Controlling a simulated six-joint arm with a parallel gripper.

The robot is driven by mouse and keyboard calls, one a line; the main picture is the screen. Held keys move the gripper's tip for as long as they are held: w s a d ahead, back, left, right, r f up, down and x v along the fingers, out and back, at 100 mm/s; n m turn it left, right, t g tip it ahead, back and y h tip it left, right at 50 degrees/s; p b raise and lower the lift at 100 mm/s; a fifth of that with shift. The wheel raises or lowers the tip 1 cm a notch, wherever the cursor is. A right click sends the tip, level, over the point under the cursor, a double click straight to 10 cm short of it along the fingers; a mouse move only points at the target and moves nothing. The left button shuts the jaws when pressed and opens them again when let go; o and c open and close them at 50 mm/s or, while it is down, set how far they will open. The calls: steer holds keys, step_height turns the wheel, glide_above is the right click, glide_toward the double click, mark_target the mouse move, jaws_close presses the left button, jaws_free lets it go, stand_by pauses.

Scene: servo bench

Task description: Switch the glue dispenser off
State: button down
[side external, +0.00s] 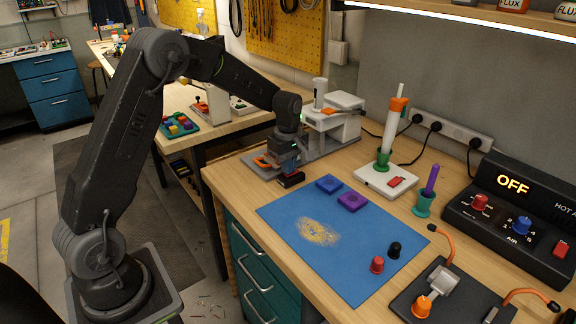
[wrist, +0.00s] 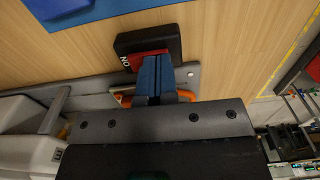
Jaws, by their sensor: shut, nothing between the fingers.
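A white machine on a grey base (side external: 345,108) stands at the back of the bench; I take it for the glue dispenser, though no name shows. A black switch box (side external: 291,180) with a red rocker sits at the front of its base. In the wrist view the box (wrist: 170,42) shows its red rocker (wrist: 142,60), with ON lettering at the left end. My gripper (side external: 286,170) is shut and empty, pointing down at the box. In the wrist view the blue fingertips (wrist: 155,62) overlap the rocker and hide part of it. I cannot tell whether they touch it.
A blue mat (side external: 330,245) lies in front, with blue and purple blocks (side external: 352,201) near its back edge. A white stand (side external: 385,183) with its own red switch is to the right. A black hot air unit (side external: 515,215) reading OFF is farther right.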

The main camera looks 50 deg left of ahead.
steer(key=shift+f, duration=0.1)
steer(key=shift+s+f, duration=0.15)
steer(key=shift+f, duration=0.15)
stand_by(0.3)
steer(key=shift+w+r, duration=0.2)
steer(key=shift+w, duration=0.6)
steer(key=shift+r, duration=0.1)
steer(key=shift+r, duration=0.2)
step_height(320, 180, up, 14)
steer(key=shift+f, duration=0.25)
